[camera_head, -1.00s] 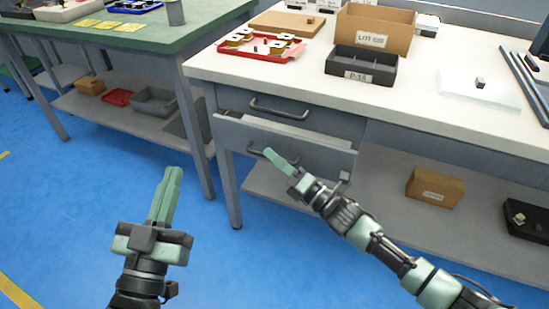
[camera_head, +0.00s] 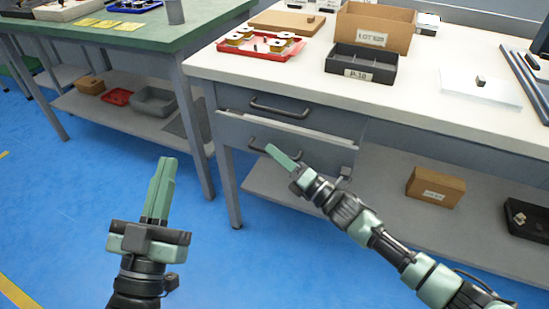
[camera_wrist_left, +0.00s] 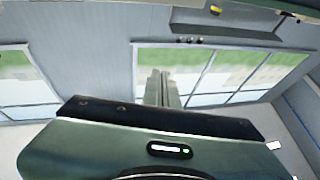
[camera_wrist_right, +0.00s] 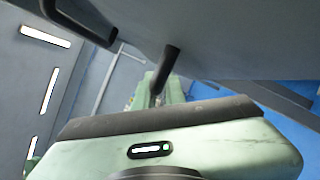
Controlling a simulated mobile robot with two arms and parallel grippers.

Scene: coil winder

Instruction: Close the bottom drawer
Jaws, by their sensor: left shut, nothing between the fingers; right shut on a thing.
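The bottom drawer (camera_head: 235,131) is under the white-topped workbench, still out by a narrow gap along its top edge. Its dark handle (camera_head: 258,147) runs across its front, partly hidden by my right gripper (camera_head: 272,150). My right gripper is shut on this handle; the handle (camera_wrist_right: 168,62) also shows at the fingers in the right wrist view. My left gripper (camera_head: 168,162) is shut and empty, held above the blue floor, apart from the bench.
The upper drawer (camera_head: 235,101) is shut above it. The bench top holds a red tray (camera_head: 250,54), a black bin (camera_head: 345,74) and a cardboard box (camera_head: 350,22). A lower shelf (camera_head: 375,215) holds a small carton (camera_head: 436,188). A green-topped table (camera_head: 150,40) stands left.

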